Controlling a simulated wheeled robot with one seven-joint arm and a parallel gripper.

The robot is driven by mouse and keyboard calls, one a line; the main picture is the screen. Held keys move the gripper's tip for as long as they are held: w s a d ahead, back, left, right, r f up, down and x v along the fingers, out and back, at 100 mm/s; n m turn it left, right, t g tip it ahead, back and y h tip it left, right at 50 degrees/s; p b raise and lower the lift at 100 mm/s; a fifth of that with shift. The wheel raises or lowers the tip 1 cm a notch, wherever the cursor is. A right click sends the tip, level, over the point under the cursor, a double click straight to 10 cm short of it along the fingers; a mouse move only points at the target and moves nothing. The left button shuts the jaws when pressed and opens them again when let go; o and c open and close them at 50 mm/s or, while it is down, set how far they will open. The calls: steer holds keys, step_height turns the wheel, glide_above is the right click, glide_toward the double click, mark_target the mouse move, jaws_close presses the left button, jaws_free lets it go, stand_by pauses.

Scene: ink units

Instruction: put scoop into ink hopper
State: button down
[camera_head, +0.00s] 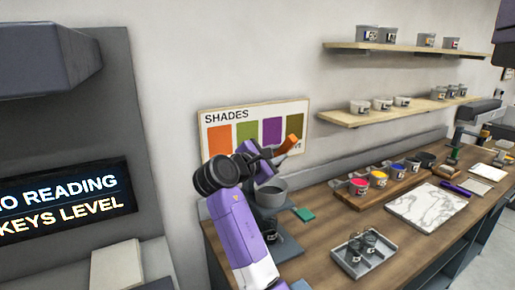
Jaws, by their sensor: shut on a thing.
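My gripper (270,155) is raised in front of the wall, above the grey round hopper (271,194) at the left end of the wooden bench. It is shut on an orange piece (288,144), which looks like the scoop. The piece sticks out to the upper right of the jaws, tilted, and overlaps the shade chart behind. The rest of the scoop is hidden by my gripper and wrist. The hopper is a grey bowl on a dark stand. My purple forearm hides part of the stand. The held piece appears above the hopper, apart from it.
Open ink tubs, including a pink one (359,186), stand in a row on a wooden board. A grey tray (364,254) with small metal cups and a marbled slab (427,206) lie on the bench. A dark machine with a screen (62,196) stands at left.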

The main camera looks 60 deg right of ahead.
steer(key=shift+w+f, duration=0.1)
steer(key=shift+w, duration=0.15)
steer(key=shift+w+d+f+b, duration=0.2)
steer(key=shift+f+b, duration=0.45)
steer(key=shift+f, duration=1.1)
steer(key=shift+w+d+f+b, duration=0.15)
steer(key=shift+w+f+b, duration=0.4)
steer(key=shift+f, duration=1.2)
steer(key=shift+w+d+f+b, duration=0.15)
steer(key=shift+f+b, duration=0.65)
steer(key=shift+f, duration=0.95)
step_height(320, 180, up, 11)
steer(key=p, duration=0.4)
steer(key=shift+s+f, duration=0.1)
